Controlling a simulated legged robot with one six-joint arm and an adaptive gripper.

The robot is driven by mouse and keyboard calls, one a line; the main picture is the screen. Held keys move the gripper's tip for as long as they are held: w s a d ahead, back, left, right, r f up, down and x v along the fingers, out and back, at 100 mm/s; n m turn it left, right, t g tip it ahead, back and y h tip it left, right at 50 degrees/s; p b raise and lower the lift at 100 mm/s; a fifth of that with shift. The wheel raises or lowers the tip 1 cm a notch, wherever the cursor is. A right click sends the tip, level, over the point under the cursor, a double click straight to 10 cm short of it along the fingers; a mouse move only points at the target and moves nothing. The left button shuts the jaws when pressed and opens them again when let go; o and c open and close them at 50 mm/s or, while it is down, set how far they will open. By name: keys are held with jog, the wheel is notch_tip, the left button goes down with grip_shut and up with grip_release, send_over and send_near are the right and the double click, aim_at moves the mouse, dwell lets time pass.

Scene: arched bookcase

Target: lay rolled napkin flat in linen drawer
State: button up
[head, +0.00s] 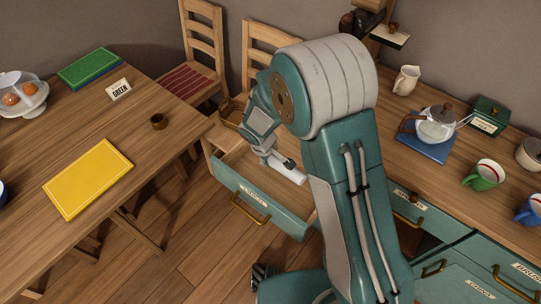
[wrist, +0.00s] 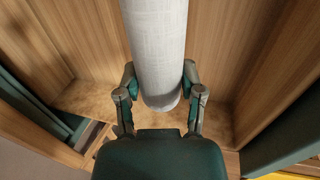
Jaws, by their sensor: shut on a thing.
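The rolled napkin (wrist: 158,45) is a pale grey-white cloth roll, held between the fingers of my gripper (wrist: 157,88) in the wrist view. My gripper is shut on it near one end. In the head view the napkin (head: 287,173) shows as a white roll beside my gripper (head: 284,163), over the open linen drawer (head: 262,206). The drawer has a teal front, a brass handle and a label too small to read surely. Its wooden inside shows around the napkin in the wrist view. I cannot tell whether the napkin touches the drawer floor.
The counter at right holds a glass teapot (head: 436,124), a green mug (head: 484,175) and a cream pitcher (head: 406,80). Chairs (head: 204,50) stand behind.

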jog(key=shift+a, duration=0.25)
jog(key=o, duration=1.1)
jog(key=shift+a, duration=0.35)
jog(key=shift+d, duration=0.5)
jog(key=shift+a+r, duration=0.15)
jog(key=shift+r, duration=0.2)
jog(key=v, duration=1.1)
jog(key=shift+r, duration=0.1)
